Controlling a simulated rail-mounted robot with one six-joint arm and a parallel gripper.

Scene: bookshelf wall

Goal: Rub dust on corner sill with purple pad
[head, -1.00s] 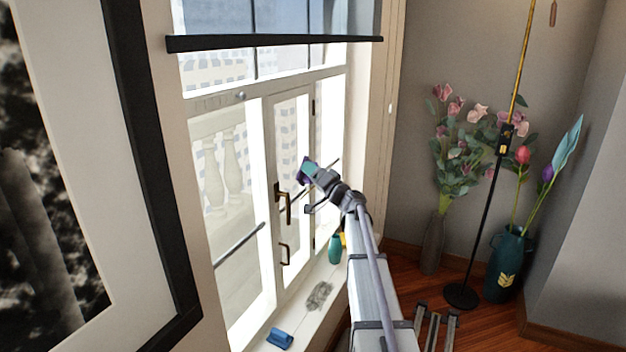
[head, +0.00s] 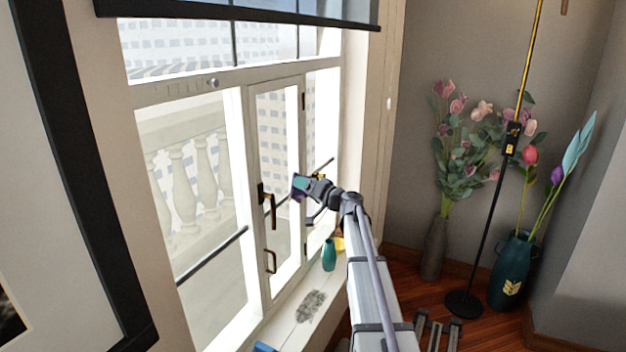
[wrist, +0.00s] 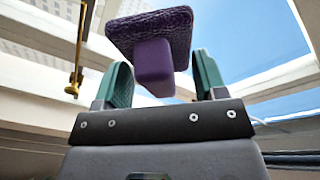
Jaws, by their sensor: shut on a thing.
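A grey patch of dust (head: 311,305) lies on the white window sill (head: 278,327) below the window. My gripper (head: 303,186) is raised in front of the window, well above the sill and the dust. In the wrist view, my gripper (wrist: 163,80) has its green fingers on either side of the purple handle of the pad (wrist: 150,30). The pad's broad textured head sits beyond the fingertips. In the head view the pad is small and mostly hidden by the fingers.
A teal vase (head: 329,255) and a yellow item (head: 340,244) stand on the sill beyond the dust. A blue object (head: 264,347) lies at the near end. Window handles (head: 268,207) stick out near my gripper. Floor vases and a lamp (head: 463,303) stand at right.

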